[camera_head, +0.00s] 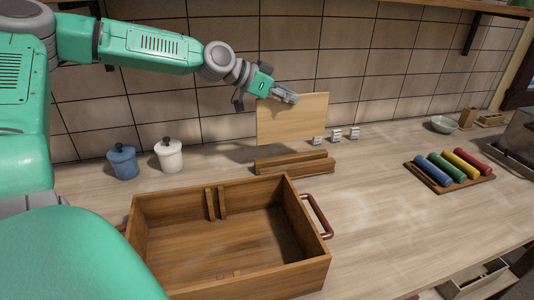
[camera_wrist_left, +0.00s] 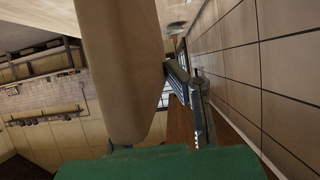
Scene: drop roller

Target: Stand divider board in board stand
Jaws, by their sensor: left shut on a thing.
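The divider board (camera_head: 292,120) is a flat, light wooden rectangle, upright, its broad face toward the head camera. My left gripper (camera_head: 285,95) is shut on its upper part, near the top edge. The brown wooden board stand (camera_head: 293,163) lies on the counter just below the board, with two parallel rails and a gap between them. The board's bottom edge appears above and behind the stand, apart from it. In the left wrist view the grey fingers (camera_wrist_left: 188,100) show, but a large tan shape hides much and I cannot tell what it is. My right gripper is out of view.
An open wooden crate (camera_head: 230,245) with handles stands in front of the stand. Blue (camera_head: 123,162) and white (camera_head: 169,155) lidded jars stand left. Small metal clips (camera_head: 336,135) are right of the board. A tray of coloured rollers (camera_head: 450,170) lies right. The counter between is clear.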

